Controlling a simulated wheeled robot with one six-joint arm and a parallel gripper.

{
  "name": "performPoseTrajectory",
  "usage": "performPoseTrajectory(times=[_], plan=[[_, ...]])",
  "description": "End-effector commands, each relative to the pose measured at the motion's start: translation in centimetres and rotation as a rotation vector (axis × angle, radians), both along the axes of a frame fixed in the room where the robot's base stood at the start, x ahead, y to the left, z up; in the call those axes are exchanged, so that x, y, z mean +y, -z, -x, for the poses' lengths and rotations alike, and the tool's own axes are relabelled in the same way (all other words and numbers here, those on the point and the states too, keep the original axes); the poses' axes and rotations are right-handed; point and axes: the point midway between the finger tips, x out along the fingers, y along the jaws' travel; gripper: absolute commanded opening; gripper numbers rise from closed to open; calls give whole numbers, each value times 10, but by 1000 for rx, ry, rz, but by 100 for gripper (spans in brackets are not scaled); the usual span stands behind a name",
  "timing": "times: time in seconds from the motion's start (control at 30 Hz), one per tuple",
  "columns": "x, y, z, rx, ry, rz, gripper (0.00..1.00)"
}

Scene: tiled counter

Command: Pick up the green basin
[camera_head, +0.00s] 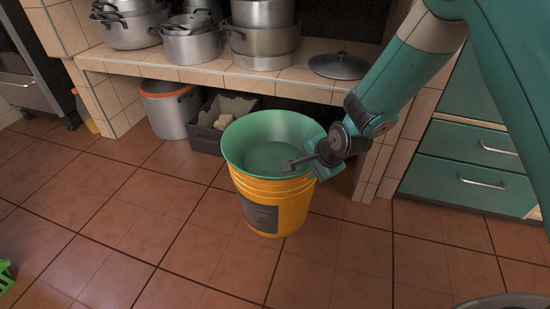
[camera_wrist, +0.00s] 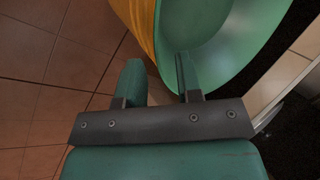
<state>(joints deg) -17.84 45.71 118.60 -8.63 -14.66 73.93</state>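The green basin (camera_head: 262,131) sits in the top of a yellow bucket (camera_head: 275,207) on the floor, and its round rim faces up. My gripper (camera_head: 302,164) is at the right side of the basin's rim. In the wrist view, the green basin (camera_wrist: 222,40) fills the top right. My gripper (camera_wrist: 158,62) shows two fingers spread apart there. The right finger overlaps the basin's inside, and the left finger is on the outer side, by the yellow wall. The rim lies between them in the picture; whether either finger touches it I cannot tell.
A tiled counter (camera_head: 215,74) with several metal pots and a black lid (camera_head: 339,66) stands behind. Under it are an orange-rimmed pot (camera_head: 171,108) and a dark crate (camera_head: 209,139). Green drawers (camera_head: 466,184) are at the right.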

Motion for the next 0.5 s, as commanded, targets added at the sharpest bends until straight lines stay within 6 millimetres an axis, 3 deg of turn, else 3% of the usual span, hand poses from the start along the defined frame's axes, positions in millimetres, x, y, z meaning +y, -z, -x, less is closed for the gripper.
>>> performPoseTrajectory(times=[0.03,0.2,0.5], plan=[[2,15,-3,1,-1,1,33],[9,33,-14,0,-2,1,33],[11,35,-17,2,-1,1,33]])
